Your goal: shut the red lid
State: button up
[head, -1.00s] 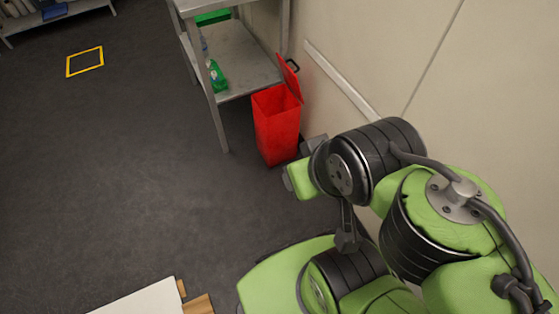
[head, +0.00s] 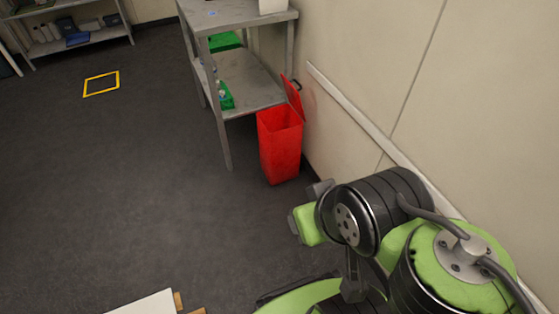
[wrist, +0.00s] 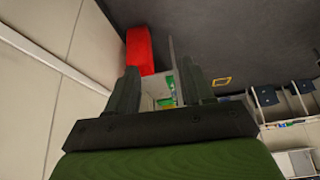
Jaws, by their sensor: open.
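A red bin (head: 280,150) stands on the floor beside a grey metal table, close to the wall. The wrist view shows a red surface of the bin (wrist: 139,50) beyond the left finger; I cannot make out the lid there. My gripper (wrist: 160,80) is open, with nothing between its fingers, and apart from the bin. In the head view I cannot make out its fingers.
The grey table (head: 250,88) stands left of the bin, with a green bottle (head: 225,95) on its lower shelf. The wall (head: 350,60) runs close along the right. Open dark floor (head: 130,190) lies to the left. A white board (head: 148,303) is at the bottom edge.

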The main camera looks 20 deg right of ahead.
aim_at(292, 95)
jog(key=i+l, duration=0.15)
jog(key=i, duration=0.35)
jog(key=i+l, duration=0.1)
jog(key=i, duration=0.35)
jog(key=i+l, duration=0.15)
jog(key=i, duration=0.35)
jog(key=i+l, duration=0.15)
jog(key=i, duration=0.35)
jog(key=j+u, duration=0.05)
